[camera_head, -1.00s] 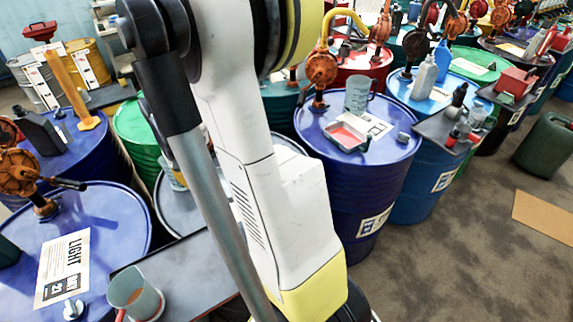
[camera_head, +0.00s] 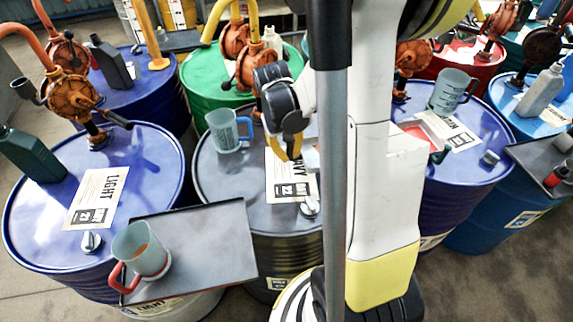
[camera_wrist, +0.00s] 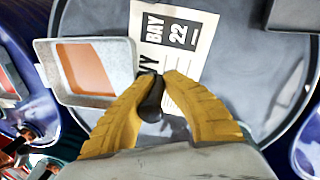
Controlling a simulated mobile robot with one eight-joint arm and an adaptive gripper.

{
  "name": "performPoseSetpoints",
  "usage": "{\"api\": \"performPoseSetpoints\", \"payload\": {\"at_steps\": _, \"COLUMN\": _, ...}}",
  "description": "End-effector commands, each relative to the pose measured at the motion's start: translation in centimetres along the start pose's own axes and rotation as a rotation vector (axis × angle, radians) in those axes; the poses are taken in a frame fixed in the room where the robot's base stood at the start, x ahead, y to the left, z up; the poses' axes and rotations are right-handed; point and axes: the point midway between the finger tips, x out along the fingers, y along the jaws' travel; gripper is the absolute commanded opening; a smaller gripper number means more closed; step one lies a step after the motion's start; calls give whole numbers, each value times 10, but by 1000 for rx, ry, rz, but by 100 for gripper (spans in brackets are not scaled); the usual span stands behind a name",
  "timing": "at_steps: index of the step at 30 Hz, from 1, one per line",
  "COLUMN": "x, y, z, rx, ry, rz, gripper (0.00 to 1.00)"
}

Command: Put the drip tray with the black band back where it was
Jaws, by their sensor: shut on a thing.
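My gripper (camera_wrist: 160,78) has its yellow fingers closed on a dark, curved part beside a drip tray (camera_wrist: 138,62). The tray has a pale grey rim and brown-orange liquid inside. The dark part seems to be its handle; I cannot make out a separate black band. In the head view my gripper (camera_head: 292,148) is over the grey drum (camera_head: 225,175), and only a pale corner of the held tray (camera_head: 312,158) shows beside my arm. The grey drum's top has a HEAVY BAY 22 label (camera_wrist: 180,35). I cannot tell whether the tray touches the drum.
A clear mug (camera_head: 228,130) stands on the grey drum. Another mug (camera_head: 140,250) with brown liquid stands on a dark shelf (camera_head: 205,235). Another red-lined tray (camera_head: 412,128) and a jug (camera_head: 452,90) are on the blue drum at right. Pumps stand behind.

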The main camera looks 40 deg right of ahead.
Motion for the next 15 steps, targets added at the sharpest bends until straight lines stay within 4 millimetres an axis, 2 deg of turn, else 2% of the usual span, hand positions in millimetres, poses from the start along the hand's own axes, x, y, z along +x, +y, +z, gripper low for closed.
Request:
{"api": "performPoseSetpoints", "payload": {"at_steps": 3, "x": 10, "y": -8, "z": -16, "rx": 0, "ry": -1, "rz": 0, "gripper": 0}}
{"api": "performPoseSetpoints", "payload": {"at_steps": 6, "x": 12, "y": -11, "z": -21, "rx": 1, "ry": -1, "rz": 0, "gripper": 0}}
{"api": "performPoseSetpoints", "payload": {"at_steps": 10, "x": 24, "y": -13, "z": -22, "rx": 1, "ry": -1, "rz": 0, "gripper": 0}}
{"api": "performPoseSetpoints", "payload": {"at_steps": 15, "x": 50, "y": -17, "z": -22, "rx": 1, "ry": -1, "rz": 0, "gripper": 0}}
